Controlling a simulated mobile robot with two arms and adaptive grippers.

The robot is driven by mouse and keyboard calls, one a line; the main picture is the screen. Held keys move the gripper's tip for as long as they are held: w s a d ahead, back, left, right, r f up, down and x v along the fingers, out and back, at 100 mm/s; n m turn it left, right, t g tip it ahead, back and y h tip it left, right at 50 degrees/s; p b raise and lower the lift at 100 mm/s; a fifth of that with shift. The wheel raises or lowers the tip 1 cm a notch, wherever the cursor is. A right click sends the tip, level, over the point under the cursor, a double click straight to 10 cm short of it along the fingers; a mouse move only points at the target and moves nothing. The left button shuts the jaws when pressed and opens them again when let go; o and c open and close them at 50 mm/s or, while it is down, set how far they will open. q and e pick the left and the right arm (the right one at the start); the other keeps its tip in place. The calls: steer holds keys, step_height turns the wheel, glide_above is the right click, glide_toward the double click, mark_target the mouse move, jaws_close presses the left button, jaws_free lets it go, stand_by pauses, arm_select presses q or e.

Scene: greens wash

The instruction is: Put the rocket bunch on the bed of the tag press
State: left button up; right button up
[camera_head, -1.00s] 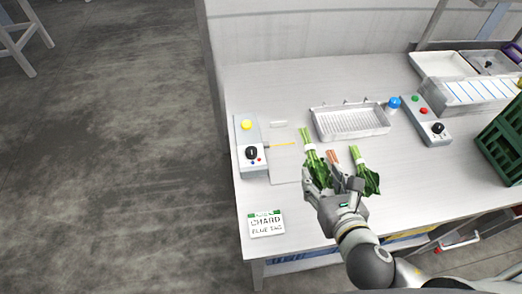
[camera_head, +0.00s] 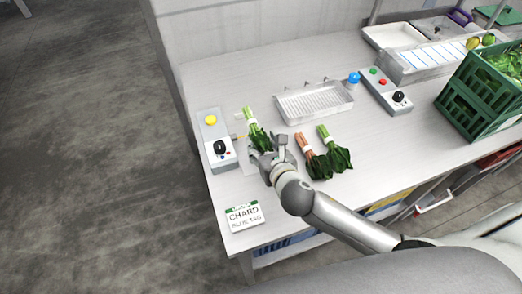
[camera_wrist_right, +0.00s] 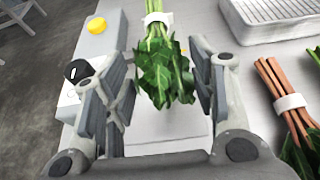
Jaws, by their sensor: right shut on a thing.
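My right gripper (camera_head: 266,150) is shut on the leafy end of a green-stemmed bunch (camera_head: 251,122) with a white band. In the right wrist view the bunch (camera_wrist_right: 164,62) sits between the two fingers, stems pointing away. I take it for the rocket bunch, though no label shows on it. The tag press (camera_head: 213,128) is a grey box with a yellow button and a black knob, just left of the bunch. Its pale bed (camera_head: 244,168) lies beside it, partly hidden by my gripper and the bunch. I cannot tell whether the bunch touches the bed. My left gripper is out of view.
A red-stemmed bunch (camera_head: 308,150) and another green-stemmed bunch (camera_head: 327,138) lie right of my gripper. A sign reading "CHARD BLUE TAG" (camera_head: 243,215) is at the front. Behind are a ridged metal tray (camera_head: 314,101) and a second control box (camera_head: 386,91). A green crate (camera_head: 478,105) stands right.

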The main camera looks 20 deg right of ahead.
steer(key=shift+w+a+f, duration=0.15)
steer(key=shift+w+f, duration=0.5)
steer(key=shift+f, duration=1.6)
steer(key=o, duration=1)
steer(key=shift+f, duration=0.1)
steer(key=shift+o, duration=0.2)
steer(key=b+v, duration=0.1)
steer(key=v, duration=1.1)
